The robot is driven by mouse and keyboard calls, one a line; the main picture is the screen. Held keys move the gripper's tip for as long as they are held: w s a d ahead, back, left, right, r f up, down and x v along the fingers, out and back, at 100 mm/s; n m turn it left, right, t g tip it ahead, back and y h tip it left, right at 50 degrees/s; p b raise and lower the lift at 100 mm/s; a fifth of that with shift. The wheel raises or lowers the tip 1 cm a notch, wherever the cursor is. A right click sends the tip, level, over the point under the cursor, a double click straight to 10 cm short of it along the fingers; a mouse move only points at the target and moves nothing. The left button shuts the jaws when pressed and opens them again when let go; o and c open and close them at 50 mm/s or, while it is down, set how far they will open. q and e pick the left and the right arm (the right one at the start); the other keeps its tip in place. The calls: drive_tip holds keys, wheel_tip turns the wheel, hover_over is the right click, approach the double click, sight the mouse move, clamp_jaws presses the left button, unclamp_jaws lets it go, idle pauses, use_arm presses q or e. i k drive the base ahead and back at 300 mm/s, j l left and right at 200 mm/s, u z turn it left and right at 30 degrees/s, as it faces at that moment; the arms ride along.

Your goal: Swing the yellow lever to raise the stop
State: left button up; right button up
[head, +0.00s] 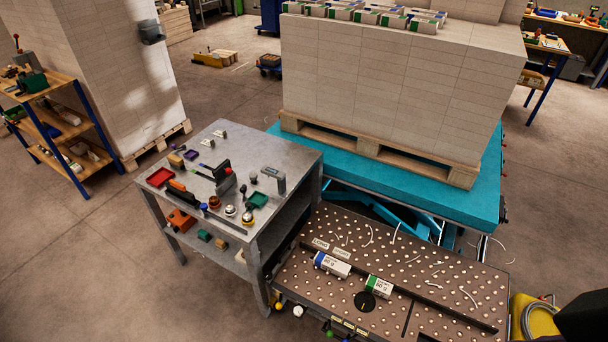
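A small yellow knob (278,306) shows at the left front side of the ball-topped table (440,262), beside a white knob (298,311) and a green one (328,333). It looks like the end of the yellow lever; its shaft is too small to make out. A dark raised rail (430,299) runs across the ball top; I cannot tell whether it is the stop. A blue-and-white ream (332,264) and a green-and-white ream (379,287) lie along the rail, apart from each other. Neither of my grippers is in view.
A grey workbench (225,135) with tools stands left of the ball table. Behind is a turquoise lift platform (470,205) bearing a wooden pallet (375,150) and a tall ream stack (400,85). White strips lie on the ball top. A yellow object (535,318) stands at the right.

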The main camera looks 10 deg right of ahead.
sight(279, 305)
drive_tip(key=l, duration=0.35)
drive_tip(key=j+z, duration=0.2)
drive_tip(key=j, duration=0.3)
drive_tip(key=k+j+z, duration=0.1)
drive_tip(key=j+z, duration=0.15)
drive_tip(key=j, duration=0.25)
drive_tip(key=z, duration=1.25)
